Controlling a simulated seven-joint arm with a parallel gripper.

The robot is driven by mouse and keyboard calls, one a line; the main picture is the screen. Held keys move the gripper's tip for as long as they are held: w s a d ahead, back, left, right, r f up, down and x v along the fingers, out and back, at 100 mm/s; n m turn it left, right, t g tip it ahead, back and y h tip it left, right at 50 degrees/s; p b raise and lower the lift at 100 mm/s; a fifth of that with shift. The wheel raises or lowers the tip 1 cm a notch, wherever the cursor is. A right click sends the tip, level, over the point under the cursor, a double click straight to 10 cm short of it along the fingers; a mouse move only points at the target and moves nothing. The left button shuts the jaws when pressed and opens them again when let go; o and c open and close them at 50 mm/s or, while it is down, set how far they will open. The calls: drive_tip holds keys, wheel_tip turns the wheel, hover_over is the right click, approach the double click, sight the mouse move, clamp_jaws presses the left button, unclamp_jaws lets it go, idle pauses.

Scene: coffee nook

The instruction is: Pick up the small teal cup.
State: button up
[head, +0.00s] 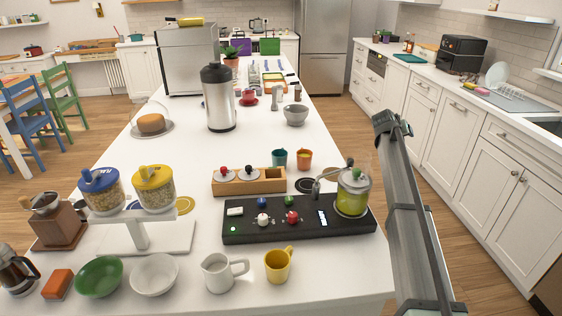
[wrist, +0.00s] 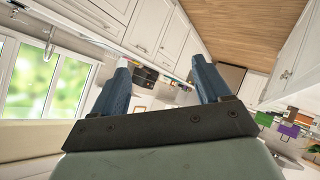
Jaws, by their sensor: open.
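The small teal cup (head: 280,157) stands on the white island counter in the head view, just behind the wooden holder. A small orange cup (head: 304,160) stands close to its right. My gripper (wrist: 160,64) shows in the wrist view with its two blue fingers spread apart and nothing between them. My arm rises at the right of the counter in the head view, well apart from the teal cup. The teal cup is not seen in the wrist view, which looks out toward cabinets and a window.
The wooden holder (head: 249,181) with two knobbed lids and the black machine (head: 298,219) with a glass jar (head: 353,192) stand in front of the cups. A grey bowl (head: 295,115) and steel flask (head: 218,98) stand behind. The counter left of the teal cup is clear.

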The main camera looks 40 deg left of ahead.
drive_tip(key=s+a+r+g+y, duration=0.2)
drive_tip(key=s+a+r+g, duration=0.1)
drive_tip(key=s+a, duration=1.4)
drive_tip(key=g+y, duration=0.1)
drive_tip(key=g, duration=0.3)
approach(279, 151)
drive_tip(key=s+d, duration=0.3)
drive_tip(key=shift+m, duration=0.4)
drive_tip(key=x, duration=0.7)
drive_tip(key=shift+w+a, duration=0.2)
drive_tip(key=shift+a, duration=0.1)
drive_tip(key=shift+w+a+x, duration=0.1)
drive_tip(key=shift+x, duration=1.25)
drive_tip(key=shift+w+a+x, duration=0.1)
drive_tip(key=shift+x, duration=1.2)
drive_tip(key=shift+r, duration=0.1)
drive_tip(key=shift+c, duration=0.3)
drive_tip(key=c, duration=0.8)
